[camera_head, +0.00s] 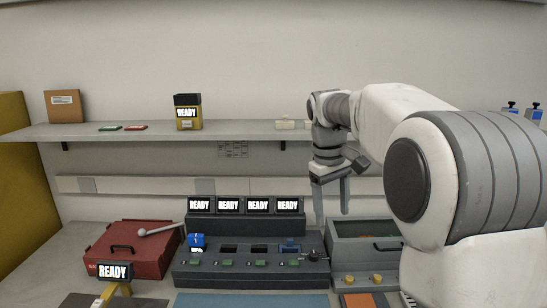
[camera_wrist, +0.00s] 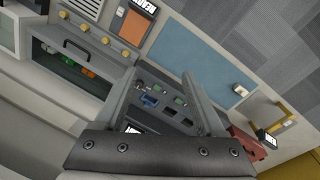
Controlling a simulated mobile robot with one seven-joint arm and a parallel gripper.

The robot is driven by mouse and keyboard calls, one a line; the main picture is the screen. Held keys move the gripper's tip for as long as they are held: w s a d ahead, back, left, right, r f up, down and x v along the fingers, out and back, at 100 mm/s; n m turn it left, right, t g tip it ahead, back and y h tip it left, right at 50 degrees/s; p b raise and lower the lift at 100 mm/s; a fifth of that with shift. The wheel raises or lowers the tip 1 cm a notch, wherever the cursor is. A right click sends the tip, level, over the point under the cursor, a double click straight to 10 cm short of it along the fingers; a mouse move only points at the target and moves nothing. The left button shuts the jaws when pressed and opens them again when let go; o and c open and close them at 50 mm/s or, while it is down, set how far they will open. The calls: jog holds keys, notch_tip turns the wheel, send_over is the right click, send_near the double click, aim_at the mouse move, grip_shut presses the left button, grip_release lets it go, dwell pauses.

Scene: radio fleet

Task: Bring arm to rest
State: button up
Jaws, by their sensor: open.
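My gripper (camera_head: 332,212) hangs from the raised arm in the head view, fingers pointing down. It is above the gap between the grey console (camera_head: 240,274) and the grey bin (camera_head: 375,228). In the wrist view my gripper (camera_wrist: 158,80) shows two fingers spread apart with nothing held between them. The console (camera_wrist: 180,126) lies beyond the fingers there. My arm reaches in from the right of the head view and hides part of the bin and the shelf.
A shelf (camera_head: 250,131) on the back wall holds a yellow-black box (camera_head: 188,118) and a brown box (camera_head: 63,107). A red case (camera_head: 135,248) lies left of the console. A blue mat (camera_head: 250,301) is in front. Small blue-topped items (camera_head: 511,113) show at right.

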jog(key=s+d+r+m+t, duration=0.1)
jog(key=s+r+m+t, duration=0.2)
jog(key=s, duration=1.2)
jog(key=s+f+m+t+y, duration=0.1)
jog(key=s+f, duration=0.5)
jog(key=s, duration=0.6)
jog(key=shift+s+m+t, duration=0.35)
jog(key=shift+m+t, duration=0.15)
jog(key=shift+m, duration=0.2)
jog(key=shift+r, duration=0.1)
jog(key=shift+c, duration=0.4)
